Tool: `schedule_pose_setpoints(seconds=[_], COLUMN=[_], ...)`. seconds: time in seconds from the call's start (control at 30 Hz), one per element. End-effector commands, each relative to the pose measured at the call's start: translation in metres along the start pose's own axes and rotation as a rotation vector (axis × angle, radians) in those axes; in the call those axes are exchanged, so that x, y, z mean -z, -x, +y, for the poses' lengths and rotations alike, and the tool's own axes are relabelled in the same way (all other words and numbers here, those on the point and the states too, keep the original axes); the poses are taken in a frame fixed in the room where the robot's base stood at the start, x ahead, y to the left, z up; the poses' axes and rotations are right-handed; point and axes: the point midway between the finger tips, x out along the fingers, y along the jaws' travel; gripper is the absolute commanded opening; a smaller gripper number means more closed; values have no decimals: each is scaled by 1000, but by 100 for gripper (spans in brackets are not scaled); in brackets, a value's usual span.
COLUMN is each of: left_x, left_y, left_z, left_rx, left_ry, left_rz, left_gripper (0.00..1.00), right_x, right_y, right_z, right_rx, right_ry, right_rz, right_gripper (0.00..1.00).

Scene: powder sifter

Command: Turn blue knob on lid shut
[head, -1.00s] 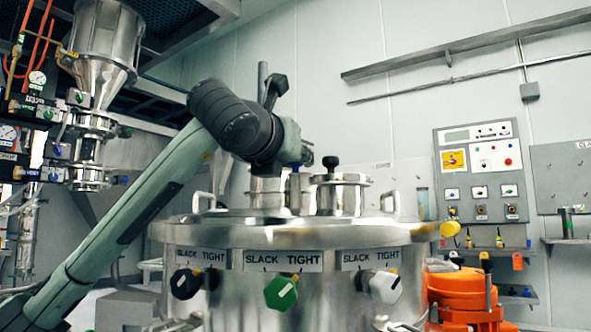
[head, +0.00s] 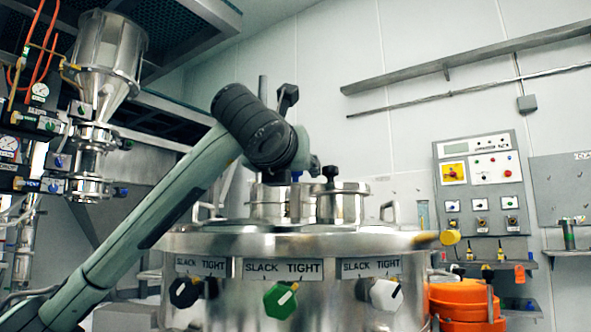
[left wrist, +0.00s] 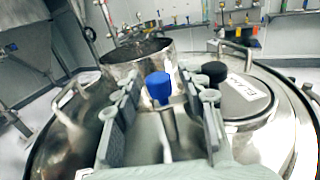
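The blue knob (left wrist: 158,86) stands on a thin metal post on the lid (left wrist: 85,130) of the steel vessel. In the left wrist view it sits between the two fingers of my left gripper (left wrist: 160,100), with a visible gap on each side. The fingers are open. In the head view a small bit of the blue knob (head: 297,175) shows below my left wrist, above the lid. My left gripper is mostly hidden there behind the wrist. My right gripper is in neither view.
A black knob (left wrist: 214,70) tops a round hatch beside the blue knob. An open steel cylinder (left wrist: 135,60) stands to its left. Black, green (head: 281,301) and white (head: 386,294) knobs line the vessel front under SLACK TIGHT labels. An orange unit (head: 462,302) stands at right.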

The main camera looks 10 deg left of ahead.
Motion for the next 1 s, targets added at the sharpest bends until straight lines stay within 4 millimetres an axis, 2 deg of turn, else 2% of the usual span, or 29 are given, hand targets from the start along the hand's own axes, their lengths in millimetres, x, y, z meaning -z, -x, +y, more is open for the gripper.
schedule_pose_setpoints(seconds=[0.37,0.47,0.8,1.0], left_x=[-2,-2,-1,-1], left_y=[6,20,91,115], left_z=[0,0,0,0], left_rx=[1,2,1,1], left_ry=[1,1,-1,0], left_rz=[-4,-5,-5,-3], left_gripper=[44,44,44,44], right_x=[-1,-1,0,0], right_y=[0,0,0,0], right_z=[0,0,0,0], right_rx=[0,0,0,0], right_ry=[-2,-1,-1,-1], right_rz=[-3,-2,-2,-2], right_gripper=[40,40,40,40])
